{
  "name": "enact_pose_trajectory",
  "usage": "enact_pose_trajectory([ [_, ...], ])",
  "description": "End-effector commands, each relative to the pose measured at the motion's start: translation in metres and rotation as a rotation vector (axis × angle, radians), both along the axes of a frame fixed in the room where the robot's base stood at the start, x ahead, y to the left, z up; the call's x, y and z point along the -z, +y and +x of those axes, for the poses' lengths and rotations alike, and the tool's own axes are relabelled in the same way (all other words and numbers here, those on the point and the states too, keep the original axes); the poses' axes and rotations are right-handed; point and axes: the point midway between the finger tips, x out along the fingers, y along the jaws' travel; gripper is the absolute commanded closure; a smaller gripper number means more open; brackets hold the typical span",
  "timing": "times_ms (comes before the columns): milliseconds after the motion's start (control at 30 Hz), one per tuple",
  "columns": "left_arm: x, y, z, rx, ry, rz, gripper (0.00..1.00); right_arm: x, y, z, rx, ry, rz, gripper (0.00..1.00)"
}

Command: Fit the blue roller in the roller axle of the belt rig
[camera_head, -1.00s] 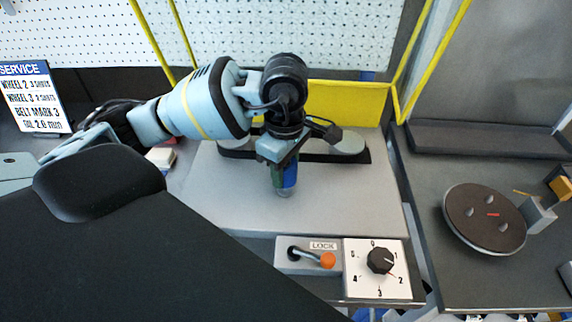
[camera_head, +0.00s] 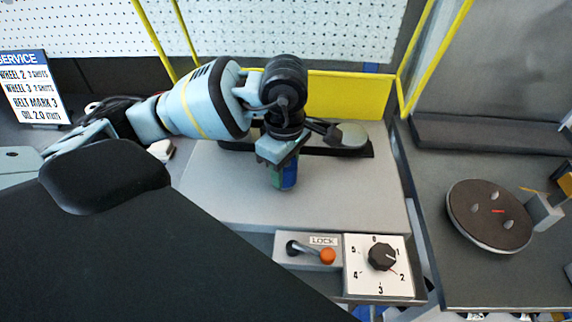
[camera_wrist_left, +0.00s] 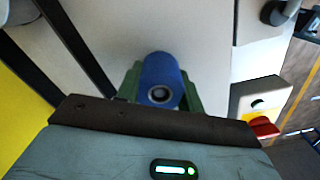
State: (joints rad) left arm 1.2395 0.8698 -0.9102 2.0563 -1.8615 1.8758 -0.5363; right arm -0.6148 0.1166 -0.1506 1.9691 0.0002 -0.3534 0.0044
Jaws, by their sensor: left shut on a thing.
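My left gripper (camera_head: 284,170) is shut on the blue roller (camera_head: 290,177) above the pale grey top of the belt rig (camera_head: 345,200). In the left wrist view, the roller (camera_wrist_left: 160,72) sits between the green fingers (camera_wrist_left: 160,92). Its round end with a dark central hole faces the camera. The roller axle cannot be made out; the roller and gripper cover that spot. I cannot tell whether the roller is around the axle or just above it. My right gripper is not in view.
A black belt (camera_head: 325,150) with a grey pulley (camera_head: 350,135) lies behind the gripper, before a yellow panel (camera_head: 345,95). In front are an orange-tipped LOCK lever (camera_head: 327,256) and a numbered dial (camera_head: 382,257). A dark disc (camera_head: 489,216) stands at the right.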

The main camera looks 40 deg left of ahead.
Motion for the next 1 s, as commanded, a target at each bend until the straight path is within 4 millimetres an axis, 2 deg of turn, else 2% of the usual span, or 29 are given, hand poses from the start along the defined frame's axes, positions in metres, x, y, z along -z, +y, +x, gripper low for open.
enact_pose_trajectory([
  [367,0.0084,0.0001,0.0001,0.000,-0.001,0.000,0.87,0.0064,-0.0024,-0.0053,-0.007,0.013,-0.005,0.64],
  [400,0.0075,0.0001,0.0001,0.000,-0.002,0.000,0.57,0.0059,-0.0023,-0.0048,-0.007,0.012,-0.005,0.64],
  [567,0.0071,0.0001,0.0002,0.000,-0.002,0.000,0.37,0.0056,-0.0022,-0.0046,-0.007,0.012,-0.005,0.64],
  [1000,0.0075,0.0000,0.0000,0.000,-0.001,0.000,0.37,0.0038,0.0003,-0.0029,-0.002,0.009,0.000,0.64],
])
